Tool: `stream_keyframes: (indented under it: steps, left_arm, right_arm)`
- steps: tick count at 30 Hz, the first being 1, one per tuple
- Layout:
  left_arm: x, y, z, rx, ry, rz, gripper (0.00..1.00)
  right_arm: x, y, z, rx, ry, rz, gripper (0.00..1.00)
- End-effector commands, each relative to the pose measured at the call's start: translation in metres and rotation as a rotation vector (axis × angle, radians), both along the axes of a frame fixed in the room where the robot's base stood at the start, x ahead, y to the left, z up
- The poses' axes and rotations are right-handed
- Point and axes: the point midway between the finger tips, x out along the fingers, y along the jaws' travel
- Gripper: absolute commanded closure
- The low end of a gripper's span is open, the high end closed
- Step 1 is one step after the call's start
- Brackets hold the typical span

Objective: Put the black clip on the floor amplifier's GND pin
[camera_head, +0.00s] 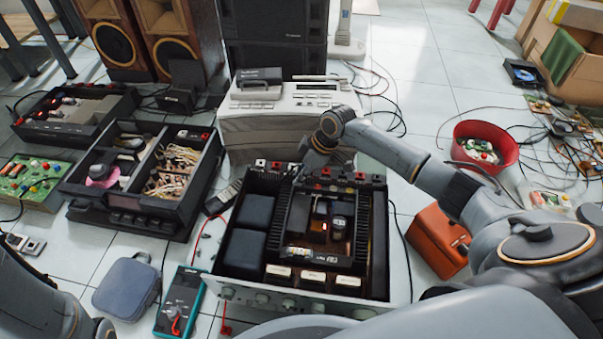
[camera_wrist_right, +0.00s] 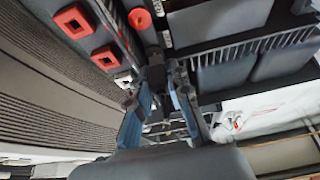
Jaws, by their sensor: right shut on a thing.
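The floor amplifier (camera_head: 372,285) is an open black chassis with a pale front panel. Inside are black blocks, a finned heatsink and a small lit red lamp. Red and dark terminals line its far edge. My right gripper (camera_head: 318,152) is over that far edge, pointing down. In the right wrist view, its blue-grey fingers (camera_wrist_right: 160,85) are closed together on a small dark thing (camera_wrist_right: 152,58), seemingly the black clip, mostly hidden between them. Red square terminals (camera_wrist_right: 73,20) lie beside the fingers. I cannot pick out the GND pin or tell whether the clip touches it. My left gripper is not in view.
A pale hi-fi unit (camera_head: 290,125) stands close behind the amplifier. A teal multimeter (camera_head: 180,303) and a blue-grey pouch (camera_head: 127,288) lie at the left. An orange box (camera_head: 437,242) and a red bowl (camera_head: 487,140) stand at the right. Loose cables cross the floor.

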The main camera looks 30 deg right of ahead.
Motion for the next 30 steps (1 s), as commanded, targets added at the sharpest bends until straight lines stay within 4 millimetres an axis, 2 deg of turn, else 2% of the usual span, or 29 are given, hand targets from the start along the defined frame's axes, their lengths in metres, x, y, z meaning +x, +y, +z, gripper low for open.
stream_keyframes:
  steps: [3, 4, 7, 8, 20, 26, 30]
  left_arm:
    - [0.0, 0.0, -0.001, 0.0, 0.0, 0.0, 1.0]
    - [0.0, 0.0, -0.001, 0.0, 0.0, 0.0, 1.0]
    - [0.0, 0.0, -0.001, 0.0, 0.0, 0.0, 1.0]
    - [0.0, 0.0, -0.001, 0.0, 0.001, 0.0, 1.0]
    - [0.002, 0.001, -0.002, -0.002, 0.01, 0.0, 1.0]
    - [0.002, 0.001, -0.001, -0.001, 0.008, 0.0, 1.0]
    - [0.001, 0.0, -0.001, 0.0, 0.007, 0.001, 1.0]
  right_arm:
    - [0.001, -0.004, -0.002, -0.008, -0.004, -0.005, 1.0]
    - [0.001, -0.004, -0.002, -0.008, -0.004, -0.005, 0.78]
    - [0.001, -0.004, -0.002, -0.009, -0.003, -0.005, 0.58]
    - [0.001, -0.004, -0.002, -0.009, -0.003, -0.005, 0.56]
    - [0.0, -0.004, 0.001, -0.005, -0.002, -0.003, 0.56]
    - [-0.006, -0.012, 0.026, -0.006, -0.005, -0.003, 0.56]
    - [-0.013, -0.022, 0.055, -0.007, -0.005, -0.003, 0.56]
